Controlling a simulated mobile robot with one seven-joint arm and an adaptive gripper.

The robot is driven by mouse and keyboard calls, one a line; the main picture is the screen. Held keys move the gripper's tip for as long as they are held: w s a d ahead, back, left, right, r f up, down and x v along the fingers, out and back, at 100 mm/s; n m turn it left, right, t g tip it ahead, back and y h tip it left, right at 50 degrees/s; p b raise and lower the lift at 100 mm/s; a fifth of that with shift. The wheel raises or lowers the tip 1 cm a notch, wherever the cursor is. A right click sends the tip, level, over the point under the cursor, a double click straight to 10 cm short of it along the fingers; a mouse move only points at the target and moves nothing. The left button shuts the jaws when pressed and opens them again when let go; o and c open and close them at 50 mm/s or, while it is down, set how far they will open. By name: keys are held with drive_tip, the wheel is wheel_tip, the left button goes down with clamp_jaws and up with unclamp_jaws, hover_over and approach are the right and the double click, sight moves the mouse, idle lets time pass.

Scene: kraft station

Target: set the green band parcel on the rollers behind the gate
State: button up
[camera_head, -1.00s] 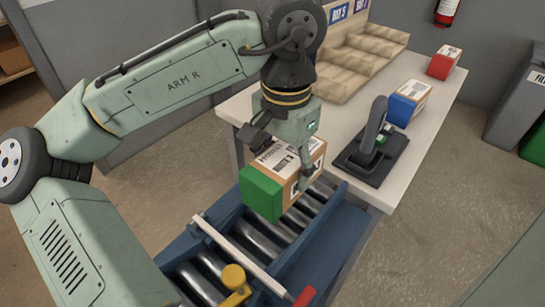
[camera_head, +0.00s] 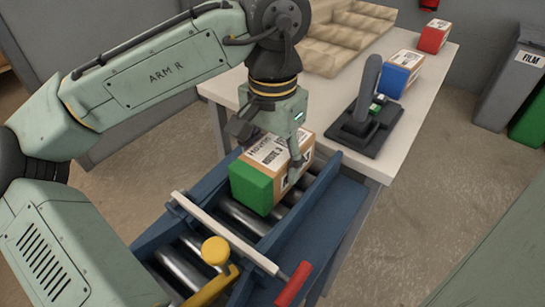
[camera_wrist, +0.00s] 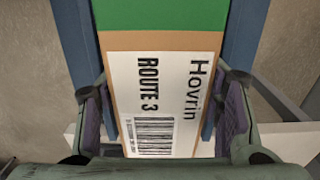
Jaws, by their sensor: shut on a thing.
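My gripper (camera_head: 268,150) is shut on the green band parcel (camera_head: 252,188), a brown box with a green end and a white label. In the wrist view, the parcel's label (camera_wrist: 160,90) reads "Hovrin" and "ROUTE 3", with a finger on each side. The parcel is level, low between the blue side rails, on the table side of the gate (camera_head: 222,232), a white bar across the conveyor. Its green end faces the bar, with a gap between. The rollers (camera_head: 240,215) show in that gap. I cannot tell whether the parcel's underside touches them.
The gate has a red handle (camera_head: 293,285); a yellow knob (camera_head: 215,250) stands before the bar.

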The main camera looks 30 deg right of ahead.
drive_tip(key=o, duration=1.5)
drive_tip(key=shift+o, duration=0.2)
wheel_tip(320, 180, up, 12)
drive_tip(key=shift+r, duration=0.1)
